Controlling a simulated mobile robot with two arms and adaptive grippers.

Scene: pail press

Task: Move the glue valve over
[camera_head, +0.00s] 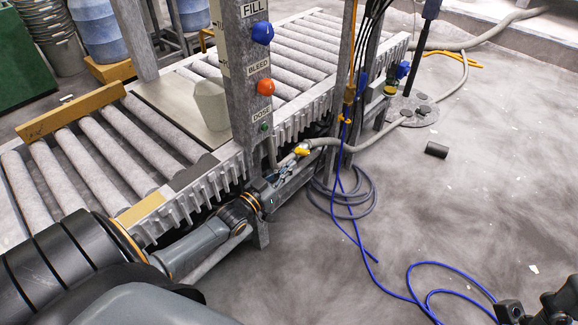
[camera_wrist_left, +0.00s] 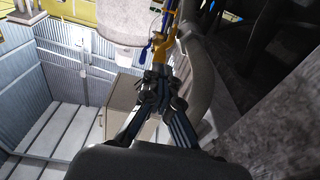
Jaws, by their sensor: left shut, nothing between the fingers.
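A small yellow valve lever (camera_head: 302,150) sits at the end of the grey hose beside the labelled post, low at the conveyor's near side. My left gripper (camera_head: 287,170) reaches in from the left and is just below the lever. Its fingers are shut and empty. In the left wrist view the shut fingers (camera_wrist_left: 160,82) point at yellow-orange fittings (camera_wrist_left: 165,45) with blue parts beside them. I cannot tell whether the fingertips touch the valve. Dark parts that look like my right gripper (camera_head: 535,308) show at the lower right corner, cut off by the frame.
The post (camera_head: 240,90) carries FILL, BLEED and DOSE labels with blue, orange and green knobs. A pale pail-shaped object (camera_head: 211,105) stands on the roller conveyor (camera_head: 130,140). Blue hose (camera_head: 370,250) loops over the floor. A small black cylinder (camera_head: 436,150) lies on open floor.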

